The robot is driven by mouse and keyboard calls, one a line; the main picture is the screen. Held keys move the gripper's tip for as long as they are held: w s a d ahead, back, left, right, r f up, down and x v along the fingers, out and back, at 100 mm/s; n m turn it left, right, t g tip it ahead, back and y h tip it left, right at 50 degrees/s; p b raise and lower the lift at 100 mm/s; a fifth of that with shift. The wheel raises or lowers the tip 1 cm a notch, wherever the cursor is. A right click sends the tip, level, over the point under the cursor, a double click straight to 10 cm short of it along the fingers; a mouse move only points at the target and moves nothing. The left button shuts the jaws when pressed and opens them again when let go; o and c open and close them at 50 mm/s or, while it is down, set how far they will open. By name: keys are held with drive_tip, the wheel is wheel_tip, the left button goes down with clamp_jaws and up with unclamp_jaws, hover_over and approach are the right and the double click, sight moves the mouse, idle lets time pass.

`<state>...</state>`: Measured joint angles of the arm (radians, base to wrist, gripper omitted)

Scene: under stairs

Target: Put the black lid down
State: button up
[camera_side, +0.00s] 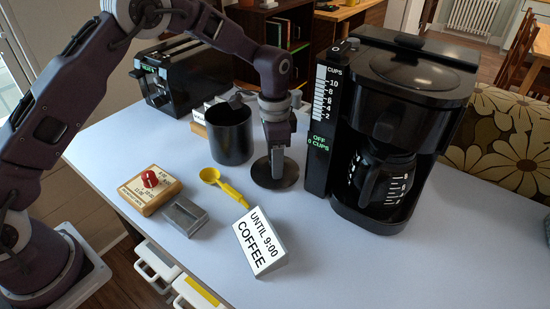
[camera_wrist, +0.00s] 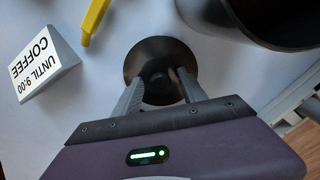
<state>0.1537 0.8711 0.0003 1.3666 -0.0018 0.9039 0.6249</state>
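The black lid (camera_side: 289,181) is a round disc with a knob. It looks flat on the light table between the black canister and the coffee maker. In the wrist view the lid (camera_wrist: 155,51) lies below my gripper (camera_wrist: 160,76), with its knob between the two fingertips. The fingers stand apart, and a small gap seems to show on each side of the knob. In the side view my gripper (camera_side: 276,168) points straight down over the lid, and the fingers hide part of the knob.
The open black canister (camera_side: 230,138) stands close left of the lid, the coffee maker (camera_side: 395,140) close right. A yellow scoop (camera_side: 225,186), a coffee sign (camera_side: 261,243), a grey metal block (camera_side: 185,216) and a red-knobbed timer (camera_side: 150,184) lie in front. A toaster (camera_side: 183,75) stands behind.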

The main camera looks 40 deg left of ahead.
wheel_tip(320, 180, up, 12)
drive_tip(key=shift+r, duration=0.2)
drive_tip(key=s+a+r+n+t, duration=0.2)
drive_tip(key=s+a+r+n, duration=0.2)
drive_tip(key=s+r, duration=0.75)
drive_tip(key=s+a+f+n+t, duration=0.1)
drive_tip(key=s+n, duration=0.1)
drive_tip(key=s, duration=0.8)
drive_tip(key=s+a+f+n+t, duration=0.2)
drive_tip(key=s+n, duration=0.1)
drive_tip(key=s, duration=0.8)
drive_tip(key=shift+a+t, duration=0.2)
drive_tip(key=shift+t, duration=0.1)
